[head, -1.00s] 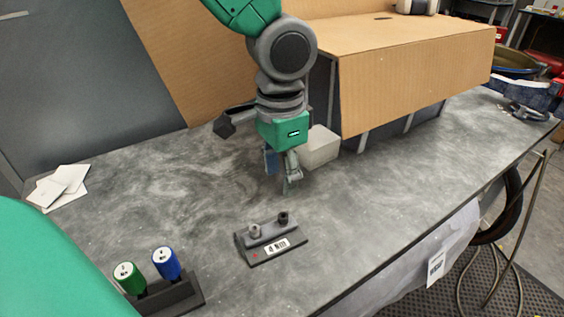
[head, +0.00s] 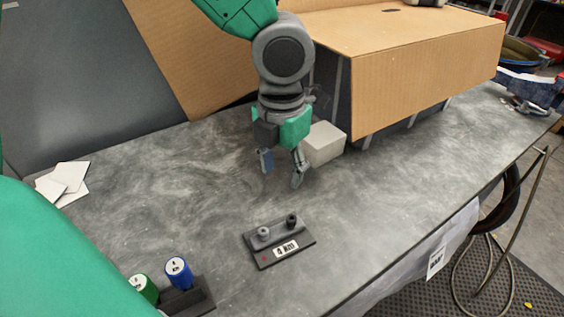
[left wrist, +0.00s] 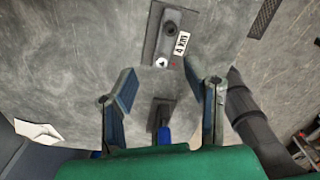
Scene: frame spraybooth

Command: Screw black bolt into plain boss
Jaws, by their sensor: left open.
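A dark fixture plate (head: 265,262) with a "4 N·m" label lies on the bench. Its raised grey bar carries a lighter grey round boss (head: 263,233) at the left and a black round piece (head: 291,219), seemingly the black bolt, at the right. In the left wrist view the plate (left wrist: 152,45) is at the top, with the black piece (left wrist: 171,28) above the light one (left wrist: 162,62). My left gripper (head: 281,171) is open and empty, fingers down, behind the fixture and apart from it. My right gripper is not in view.
A green cylinder (head: 145,288) and a blue one (head: 178,271) stand in a dark holder (head: 195,302) at front left. A pale block (head: 324,145) is just right of my left gripper, beside a cardboard-coloured box (head: 425,85). White cards (head: 64,182) lie far left. Bench around the fixture is clear.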

